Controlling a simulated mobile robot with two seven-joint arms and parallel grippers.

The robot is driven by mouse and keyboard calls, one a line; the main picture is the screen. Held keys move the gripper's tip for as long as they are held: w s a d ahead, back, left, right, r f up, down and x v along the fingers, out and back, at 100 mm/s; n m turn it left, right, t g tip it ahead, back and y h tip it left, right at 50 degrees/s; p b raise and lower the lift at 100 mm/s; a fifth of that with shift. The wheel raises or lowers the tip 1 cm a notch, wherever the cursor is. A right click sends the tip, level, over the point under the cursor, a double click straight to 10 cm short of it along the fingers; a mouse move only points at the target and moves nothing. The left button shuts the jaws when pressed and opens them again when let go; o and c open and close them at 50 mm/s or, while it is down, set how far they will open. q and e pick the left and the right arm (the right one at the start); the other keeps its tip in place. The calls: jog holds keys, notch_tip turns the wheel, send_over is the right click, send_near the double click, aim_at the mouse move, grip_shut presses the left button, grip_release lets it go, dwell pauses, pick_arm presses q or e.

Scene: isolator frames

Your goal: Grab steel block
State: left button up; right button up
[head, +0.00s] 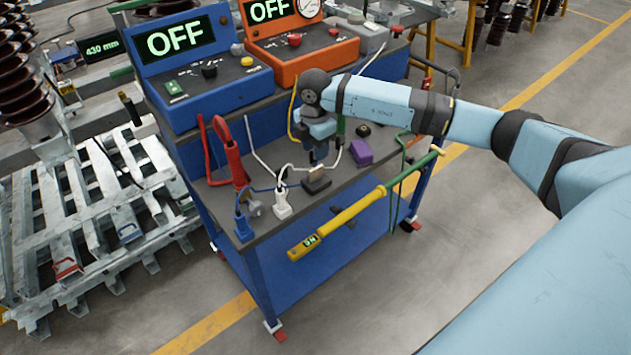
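A small dark block with a tan top (316,182) sits on the cart's grey lower shelf; it may be the steel block, but I cannot tell its material. My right gripper (318,158) points down just above and behind this block and appears apart from it. Its fingers are small and dark, so I cannot tell whether they are open or shut. A purple block (361,152) lies to the right of the gripper. A small grey metallic piece (254,208) lies at the left of the shelf. My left gripper is not in view.
A blue box (205,85) and an orange box (300,50), both reading OFF, stand above the shelf. A red clamp (236,165), white plug (282,208) and cables crowd the left.

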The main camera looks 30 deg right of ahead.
aim_at(316, 168)
notch_tip(316, 168, down, 8)
jog(key=shift+s+d+r, duration=0.1)
jog(key=shift+s+r, duration=0.05)
jog(key=shift+r, duration=0.05)
grip_shut()
jog(key=shift+r, duration=0.1)
